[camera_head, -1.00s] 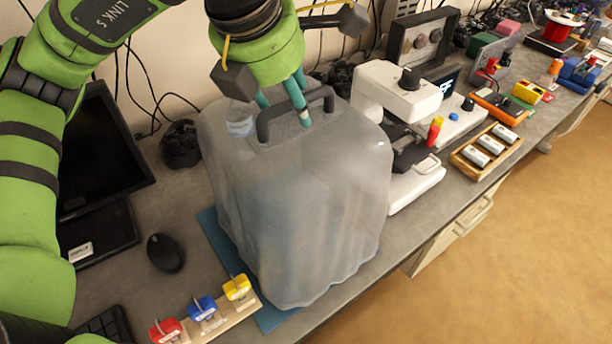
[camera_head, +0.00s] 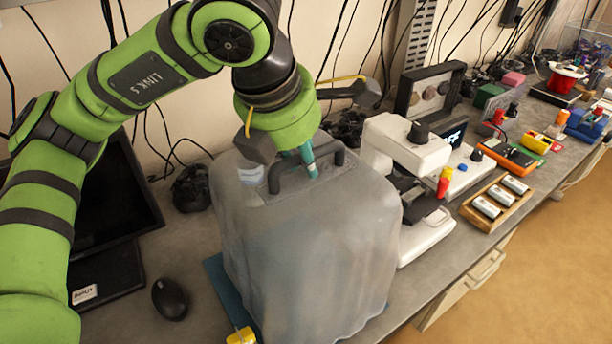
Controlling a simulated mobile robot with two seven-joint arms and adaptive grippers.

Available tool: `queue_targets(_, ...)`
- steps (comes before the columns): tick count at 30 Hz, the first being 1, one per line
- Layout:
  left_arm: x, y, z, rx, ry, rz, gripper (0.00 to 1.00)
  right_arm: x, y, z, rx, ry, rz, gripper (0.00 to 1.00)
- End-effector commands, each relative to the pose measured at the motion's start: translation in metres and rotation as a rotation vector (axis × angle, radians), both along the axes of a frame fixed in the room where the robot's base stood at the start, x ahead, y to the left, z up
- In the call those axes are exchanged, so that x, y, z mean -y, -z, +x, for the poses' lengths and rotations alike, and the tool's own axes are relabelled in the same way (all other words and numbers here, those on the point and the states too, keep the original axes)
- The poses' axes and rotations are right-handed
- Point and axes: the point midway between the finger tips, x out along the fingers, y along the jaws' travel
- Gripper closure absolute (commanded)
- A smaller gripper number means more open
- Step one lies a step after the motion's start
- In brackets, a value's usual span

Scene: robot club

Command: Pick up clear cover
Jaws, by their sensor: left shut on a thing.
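The clear cover (camera_head: 310,245) is a tall, cloudy see-through hood with a dark handle (camera_head: 275,180) and a small pale label on top. It stands upright over the blue-green mat (camera_head: 218,280); its lower edge is cut off, so I cannot tell whether it touches the mat. My left gripper (camera_head: 309,163) comes down from above, with its teal fingers shut on the handle. Part of the handle is hidden behind the fingers. My right gripper is not in view.
A white microscope-like device (camera_head: 405,145) stands close to the right of the cover. A wooden tray (camera_head: 497,200) with white pieces lies beyond it. A black mouse (camera_head: 170,299) and a dark screen (camera_head: 115,205) are at the left. The bench's front edge runs along the right.

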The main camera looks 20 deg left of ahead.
Motion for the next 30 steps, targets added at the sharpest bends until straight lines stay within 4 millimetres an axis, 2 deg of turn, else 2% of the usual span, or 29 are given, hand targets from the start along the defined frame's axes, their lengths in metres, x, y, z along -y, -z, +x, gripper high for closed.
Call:
queue_targets(15, 0.003, -0.040, 0.000, 0.005, 0.002, -0.004, 1.00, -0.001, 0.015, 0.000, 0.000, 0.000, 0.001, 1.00)
queue_targets(23, 0.025, -0.052, -0.006, 0.007, 0.003, -0.003, 1.00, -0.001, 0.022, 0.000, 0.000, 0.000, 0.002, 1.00)
queue_targets(30, 0.064, -0.076, -0.015, 0.008, 0.003, -0.003, 1.00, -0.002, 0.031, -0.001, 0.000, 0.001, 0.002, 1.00)
